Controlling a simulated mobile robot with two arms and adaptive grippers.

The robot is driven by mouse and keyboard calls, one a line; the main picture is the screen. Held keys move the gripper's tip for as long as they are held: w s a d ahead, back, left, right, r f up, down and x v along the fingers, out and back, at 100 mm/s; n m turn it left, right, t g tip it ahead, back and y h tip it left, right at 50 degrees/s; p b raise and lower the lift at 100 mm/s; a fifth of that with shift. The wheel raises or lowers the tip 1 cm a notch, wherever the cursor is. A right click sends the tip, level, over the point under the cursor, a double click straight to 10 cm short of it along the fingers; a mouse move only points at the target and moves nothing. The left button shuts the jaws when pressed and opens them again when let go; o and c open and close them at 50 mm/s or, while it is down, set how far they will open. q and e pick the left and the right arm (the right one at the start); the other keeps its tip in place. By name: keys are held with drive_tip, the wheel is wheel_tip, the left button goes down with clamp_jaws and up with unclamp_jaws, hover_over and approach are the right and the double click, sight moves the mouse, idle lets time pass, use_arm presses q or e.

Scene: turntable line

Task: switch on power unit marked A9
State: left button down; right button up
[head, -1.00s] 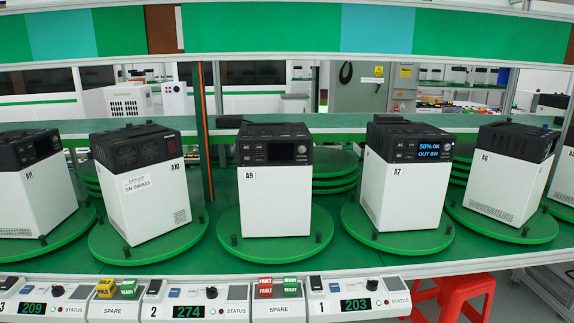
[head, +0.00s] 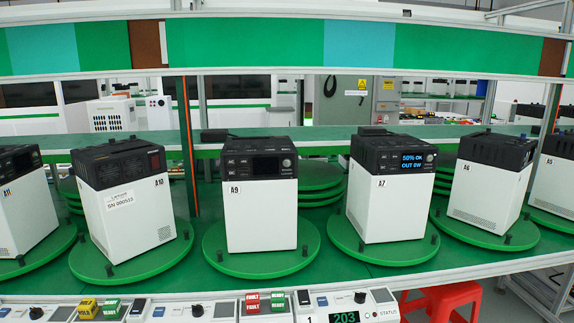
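The power unit marked A9 (head: 260,216) stands upright near the middle of the head view, a white box with a black top, on a green turntable (head: 220,259). Its front faces me, with a label at upper left of the white face. Its black panel has AC buttons on the left, a dark display (head: 267,166) in the middle and a round knob (head: 286,163) on the right. The display shows no lit text. Neither of my grippers is in view.
Unit A7 (head: 375,212) to the right has a lit display reading 50% OK. Units A10 (head: 140,224), A11 (head: 25,212), A6 (head: 485,193) and A5 (head: 555,187) stand on other turntables. A control strip (head: 225,308) runs along the front. A green-panelled shelf (head: 250,45) crosses above.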

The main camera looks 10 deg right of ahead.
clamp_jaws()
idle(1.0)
